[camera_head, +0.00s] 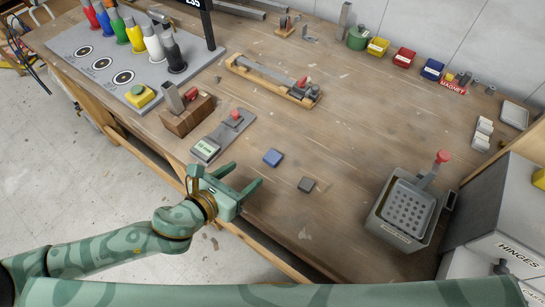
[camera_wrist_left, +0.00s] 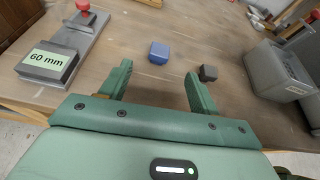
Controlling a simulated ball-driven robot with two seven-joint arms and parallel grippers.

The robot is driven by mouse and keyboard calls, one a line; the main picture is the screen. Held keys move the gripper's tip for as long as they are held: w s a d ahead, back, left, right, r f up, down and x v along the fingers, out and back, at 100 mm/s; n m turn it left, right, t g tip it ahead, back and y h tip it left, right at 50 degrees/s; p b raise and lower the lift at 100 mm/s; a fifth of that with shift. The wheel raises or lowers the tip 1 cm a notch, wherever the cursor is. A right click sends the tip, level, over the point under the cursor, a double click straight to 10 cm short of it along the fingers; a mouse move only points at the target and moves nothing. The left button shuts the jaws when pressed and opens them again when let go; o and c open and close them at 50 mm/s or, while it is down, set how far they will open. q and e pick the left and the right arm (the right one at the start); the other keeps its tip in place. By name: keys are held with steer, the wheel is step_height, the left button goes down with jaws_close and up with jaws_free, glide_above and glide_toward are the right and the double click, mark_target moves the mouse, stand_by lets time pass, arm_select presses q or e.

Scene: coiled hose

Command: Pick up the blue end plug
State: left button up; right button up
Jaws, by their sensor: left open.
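The blue end plug (camera_head: 273,157) is a small blue block with rounded edges, lying on the wooden bench. It also shows in the left wrist view (camera_wrist_left: 158,53), beyond the fingertips and roughly between their lines. My left gripper (camera_head: 246,174) is open and empty at the bench's front edge, its two green fingers pointing toward the plug. It is apart from the plug. In the left wrist view the open fingers (camera_wrist_left: 158,70) have bare bench between them. My right gripper is not in view.
A small dark grey block (camera_head: 306,185) lies right of the plug. A gauge labelled 60 mm (camera_head: 207,149) lies left of it. A grey box with a perforated top (camera_head: 404,210) stands at right. A wooden-based fixture (camera_head: 272,80) lies behind. Bench around the plug is clear.

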mark_target(273, 156)
arm_select(q)
steer(key=shift+w+f+m, duration=0.1)
steer(key=shift+f+m, duration=0.3)
steer(key=shift+m, duration=0.2)
steer(key=b+x, duration=0.2)
steer(key=x, duration=0.8)
steer(key=shift+w+d+f+b, duration=0.15)
steer(key=shift+d+f+b, duration=0.1)
steer(key=shift+b, duration=0.1)
steer(key=b+x, duration=0.2)
steer(key=x, duration=0.3)
steer(key=shift+d, duration=0.15)
steer(key=shift+r, duration=0.1)
steer(key=shift+c, duration=1)
steer(key=c, duration=0.9)
